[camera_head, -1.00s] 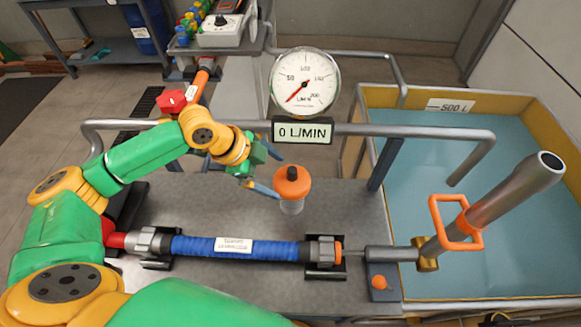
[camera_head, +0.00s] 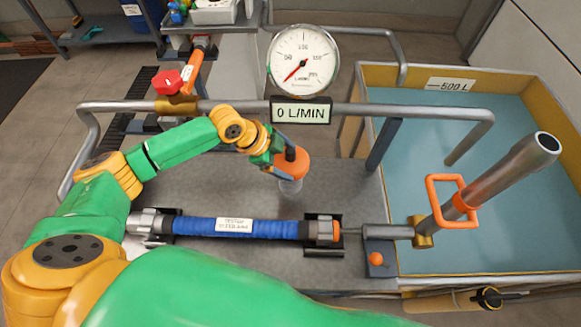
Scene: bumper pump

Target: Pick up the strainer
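The strainer (camera_head: 296,170) has an orange cap and a pale, see-through lower part. It stands upright on the grey bench top behind the blue hose. My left gripper (camera_head: 280,157) reaches in from the left and is at the strainer's cap. Its fingers overlap the cap's left and upper side. The far finger is partly hidden, so I cannot tell whether they are closed on it. My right gripper is not in view.
The blue hose (camera_head: 195,226) lies along the bench (camera_head: 345,195) in front of the strainer. A pipe rail (camera_head: 400,113) and a gauge (camera_head: 303,60) reading 0 L/MIN stand behind. At right is a water tank (camera_head: 440,180) with a tilted grey pipe (camera_head: 505,178).

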